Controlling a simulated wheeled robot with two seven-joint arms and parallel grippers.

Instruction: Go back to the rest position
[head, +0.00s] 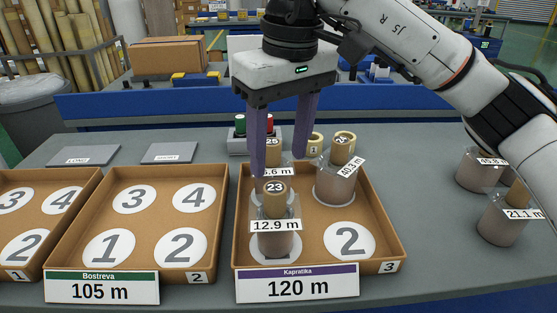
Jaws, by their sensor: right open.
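My right gripper (281,160) comes in from the upper right, fingers pointing down and apart, over the back left of the Kapratika tray (385,238). Its jaws are open. The wrapped roll tagged 23, marked 12.9 m (275,242), stands upright on the front left spot of this tray, just below and in front of the fingers. The roll tagged 24, marked 40.3 m (335,188), stands at the back right. The roll tagged 25 (272,153) shows behind the front roll, partly hidden by it and the fingers. My left gripper is not in view.
The Bostreva tray (140,220) is empty; another tray (35,195) is cut off at left. Two wrapped rolls, 45.8 m (478,172) and 21.1 m (500,226), stand on the table at right. A grey holder (239,146) with green and red items sits behind the Kapratika tray.

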